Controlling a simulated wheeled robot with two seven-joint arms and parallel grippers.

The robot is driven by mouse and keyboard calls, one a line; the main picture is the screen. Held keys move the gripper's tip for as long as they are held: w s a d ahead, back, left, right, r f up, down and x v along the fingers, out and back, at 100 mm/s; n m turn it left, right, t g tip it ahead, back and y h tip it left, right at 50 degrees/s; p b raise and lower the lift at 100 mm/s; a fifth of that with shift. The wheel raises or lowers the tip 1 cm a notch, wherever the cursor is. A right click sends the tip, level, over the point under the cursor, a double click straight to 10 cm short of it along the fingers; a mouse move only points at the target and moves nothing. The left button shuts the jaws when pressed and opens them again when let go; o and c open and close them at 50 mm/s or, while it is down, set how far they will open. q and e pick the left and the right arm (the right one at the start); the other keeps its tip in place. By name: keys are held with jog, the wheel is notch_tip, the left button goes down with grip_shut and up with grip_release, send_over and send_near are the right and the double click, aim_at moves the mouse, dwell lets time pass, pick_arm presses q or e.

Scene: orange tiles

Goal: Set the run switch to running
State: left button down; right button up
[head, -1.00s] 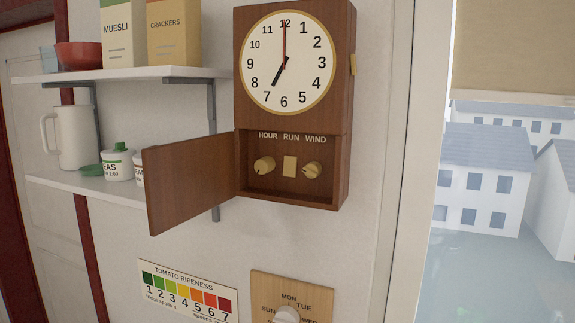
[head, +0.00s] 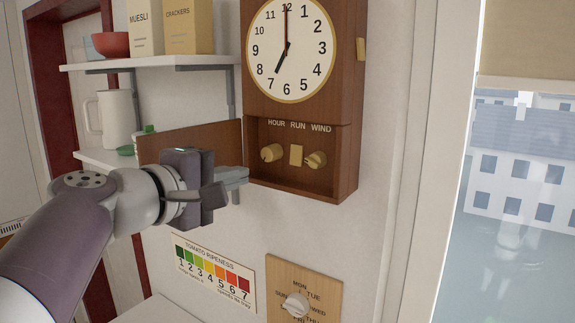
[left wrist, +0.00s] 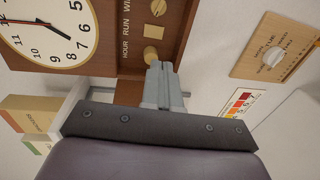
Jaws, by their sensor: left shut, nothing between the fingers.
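The wooden wall clock (head: 352,90) hangs on the wall, its lower door (head: 190,138) swung open to the left. In the open compartment the run switch (head: 296,155), a small brass plate, sits under the RUN label between the HOUR knob (head: 272,152) and the WIND knob (head: 316,160). My left gripper (head: 240,173) is shut and empty, just left of the compartment and in front of the door. In the left wrist view its fingers (left wrist: 162,72) point at the compartment, and a brass knob (left wrist: 151,55) shows just past the tips. My right gripper is not in view.
Shelves with a red bowl (head: 110,44), food boxes and a white jug (head: 117,118) are at the left. A tomato ripeness chart (head: 213,275) and a wooden day dial (head: 303,292) are below the clock. A window is at the right.

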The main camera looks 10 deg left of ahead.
aim_at(296, 163)
pick_arm(q)
jog(key=p+x, duration=0.5)
jog(key=x, duration=0.8)
jog(key=shift+r, duration=0.1)
jog(key=shift+w+d+p, duration=0.25)
jog(key=shift+w+p, duration=0.1)
jog(key=shift+w, duration=0.2)
